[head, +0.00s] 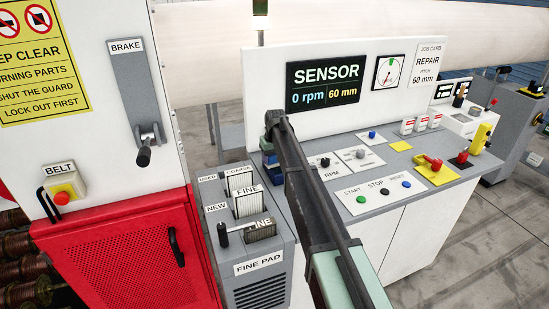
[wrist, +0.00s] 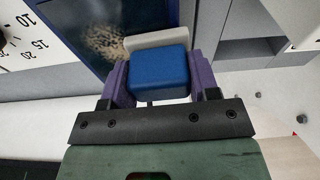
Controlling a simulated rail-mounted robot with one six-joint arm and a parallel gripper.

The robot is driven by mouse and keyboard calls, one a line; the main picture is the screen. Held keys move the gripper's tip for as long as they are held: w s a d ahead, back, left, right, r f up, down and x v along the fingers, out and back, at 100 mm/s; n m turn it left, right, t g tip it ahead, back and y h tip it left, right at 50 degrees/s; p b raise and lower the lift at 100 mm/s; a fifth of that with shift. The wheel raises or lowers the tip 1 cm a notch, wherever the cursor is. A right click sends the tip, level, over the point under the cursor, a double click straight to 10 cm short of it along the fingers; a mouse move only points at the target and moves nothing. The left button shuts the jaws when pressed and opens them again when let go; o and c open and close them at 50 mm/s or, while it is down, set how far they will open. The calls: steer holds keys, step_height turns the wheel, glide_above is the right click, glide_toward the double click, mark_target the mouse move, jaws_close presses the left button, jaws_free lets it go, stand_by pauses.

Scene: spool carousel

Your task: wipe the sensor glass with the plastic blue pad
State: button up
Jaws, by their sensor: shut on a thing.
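In the wrist view, my gripper (wrist: 156,84) is shut on a blue pad (wrist: 160,70), with one purple finger on each side of it. A pale grey layer lies along the pad's far edge. Beyond it is a dark blue glass panel (wrist: 75,22) with a speckled brownish smudge (wrist: 104,42). The pad's far edge overlaps the smudge's right side in this view; I cannot tell whether it touches the glass. In the head view, the dark arm reaches the console's left end, where small blue parts (head: 269,160) show; the arm hides most of the gripper.
A white dial (wrist: 20,45) lies left of the glass. In the head view, a SENSOR display (head: 323,82) stands behind a console with buttons (head: 378,188). A grey FINE PAD box (head: 258,268) stands left of my arm, beside a red guard (head: 130,260).

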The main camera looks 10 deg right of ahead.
steer(key=shift+w+d+f, duration=0.1)
steer(key=shift+w+d, duration=0.05)
steer(key=shift+d, duration=0.1)
steer(key=shift+c, duration=0.7)
steer(key=shift+w+d, duration=0.25)
steer(key=shift+d, duration=0.9)
steer(key=shift+w+d, duration=0.2)
steer(key=shift+d, duration=1)
steer(key=shift+w+d, duration=0.25)
steer(key=shift+d, duration=0.9)
steer(key=shift+s+a, duration=0.2)
steer(key=shift+a, duration=0.75)
steer(key=shift+s+a, duration=0.15)
steer(key=shift+a, duration=0.8)
steer(key=shift+s+a, duration=0.25)
steer(key=shift+a, duration=0.65)
steer(key=shift+s+a, duration=0.2)
steer(key=shift+a, duration=0.7)
steer(key=shift+w+r+p, duration=0.1)
steer(key=shift+r+p, duration=0.35)
steer(key=shift+p, duration=0.1)
step_height(320, 180, up, 5)
steer(key=p, duration=0.5)
